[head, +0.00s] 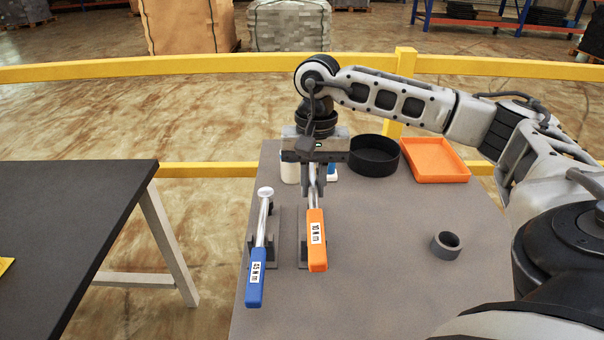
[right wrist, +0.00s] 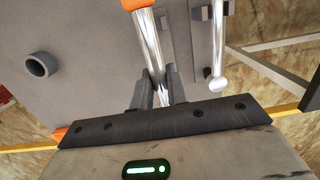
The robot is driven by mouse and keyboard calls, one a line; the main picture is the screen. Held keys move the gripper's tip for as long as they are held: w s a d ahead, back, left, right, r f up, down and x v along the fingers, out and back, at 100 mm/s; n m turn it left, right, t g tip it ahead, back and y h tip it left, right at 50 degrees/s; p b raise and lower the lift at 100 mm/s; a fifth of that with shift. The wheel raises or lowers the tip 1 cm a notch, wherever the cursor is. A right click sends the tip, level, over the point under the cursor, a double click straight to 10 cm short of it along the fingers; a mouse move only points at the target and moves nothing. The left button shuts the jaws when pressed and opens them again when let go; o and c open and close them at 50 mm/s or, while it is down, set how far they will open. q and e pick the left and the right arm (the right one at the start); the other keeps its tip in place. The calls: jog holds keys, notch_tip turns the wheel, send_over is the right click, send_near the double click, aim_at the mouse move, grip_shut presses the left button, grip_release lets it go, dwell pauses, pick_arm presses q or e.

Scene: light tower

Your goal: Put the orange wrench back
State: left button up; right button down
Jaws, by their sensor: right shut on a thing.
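The orange wrench (head: 317,240) has an orange handle labelled 10 N m and a silver shaft. It lies over a dark grey holder (head: 303,250) on the grey table, its handle toward the front edge. My right gripper (head: 312,190) comes from above and is shut on the silver shaft near the far end. In the right wrist view, the fingers (right wrist: 158,92) are on both sides of the shaft (right wrist: 149,45). Whether the wrench rests fully in the holder I cannot tell. My left gripper is not in view.
A blue wrench (head: 257,262) labelled 45 N m lies in a holder just left. A black round bin (head: 374,157), an orange tray (head: 435,160) and white bottles (head: 290,168) stand at the back. A grey ring (head: 446,244) sits right. The table's front right is clear.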

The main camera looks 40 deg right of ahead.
jog(key=shift+s, duration=0.2)
jog(key=shift+f+b, duration=0.2)
jog(key=shift+b, duration=0.6)
jog(key=shift+s+f+t+y+b, duration=0.1)
jog(key=shift+f+t+y+b, duration=0.05)
jog(key=shift+t+y+b, duration=0.35)
notch_tip(320, 180, down, 6)
jog(key=b, duration=0.4)
jog(key=shift+r+b, duration=0.2)
jog(key=shift+b, duration=0.1)
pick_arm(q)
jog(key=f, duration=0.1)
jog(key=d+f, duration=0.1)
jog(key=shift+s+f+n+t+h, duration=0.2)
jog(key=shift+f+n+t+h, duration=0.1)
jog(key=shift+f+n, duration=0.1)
pick_arm(e)
jog(key=shift+r, duration=0.2)
pick_arm(q)
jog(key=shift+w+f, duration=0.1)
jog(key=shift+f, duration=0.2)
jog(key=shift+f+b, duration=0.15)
jog(key=shift+b, duration=0.15)
pick_arm(e)
jog(key=shift+f, duration=0.2)
